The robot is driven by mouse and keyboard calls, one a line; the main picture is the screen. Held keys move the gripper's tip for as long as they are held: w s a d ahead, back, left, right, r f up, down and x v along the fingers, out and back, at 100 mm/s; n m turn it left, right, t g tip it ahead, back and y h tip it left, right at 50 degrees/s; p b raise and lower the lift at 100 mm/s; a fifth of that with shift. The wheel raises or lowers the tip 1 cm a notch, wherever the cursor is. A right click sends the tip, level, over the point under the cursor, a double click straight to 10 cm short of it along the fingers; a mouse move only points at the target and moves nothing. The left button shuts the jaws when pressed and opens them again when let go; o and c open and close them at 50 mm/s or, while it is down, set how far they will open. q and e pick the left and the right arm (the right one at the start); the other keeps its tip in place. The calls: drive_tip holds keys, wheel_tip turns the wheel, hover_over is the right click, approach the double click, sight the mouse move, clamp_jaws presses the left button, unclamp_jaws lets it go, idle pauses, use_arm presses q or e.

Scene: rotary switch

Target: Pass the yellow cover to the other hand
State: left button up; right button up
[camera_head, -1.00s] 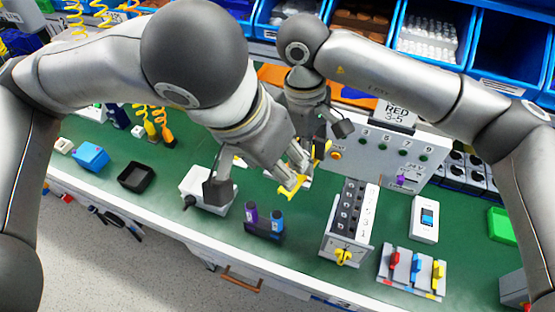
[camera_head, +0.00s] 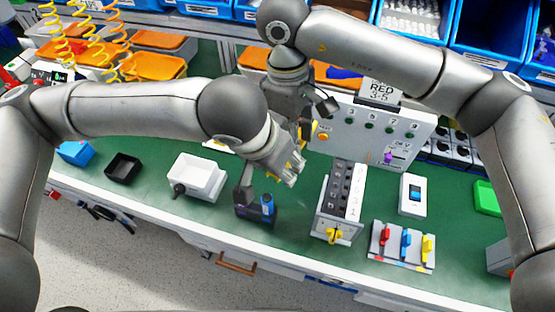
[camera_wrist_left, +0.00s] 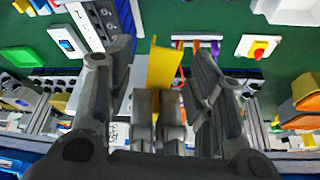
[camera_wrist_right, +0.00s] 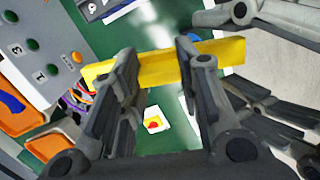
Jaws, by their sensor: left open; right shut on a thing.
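The yellow cover is a long, angled strip. It spans my right gripper's fingertips in the right wrist view (camera_wrist_right: 158,66). My right gripper (camera_head: 308,130) is shut on it, above the bench by the grey panel. My left gripper (camera_head: 290,172) is open and close to the right one. In the left wrist view the cover (camera_wrist_left: 162,65) stands between the left gripper's spread fingers (camera_wrist_left: 163,52), and I cannot tell if they touch it. In the head view the grippers hide most of the cover.
A grey box with a yellow rotary switch (camera_head: 335,236) stands just right of the grippers. A blue-and-black holder (camera_head: 262,208) and a white box (camera_head: 199,177) stand to the left. A three-switch block (camera_head: 402,246) is at right. The grey panel (camera_head: 370,130) rises behind.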

use_arm(q)
drive_tip(key=shift+c, duration=0.2)
drive_tip(key=c, duration=1)
clamp_jaws()
use_arm(e)
drive_tip(key=o, duration=1)
drive_tip(key=shift+c, duration=0.2)
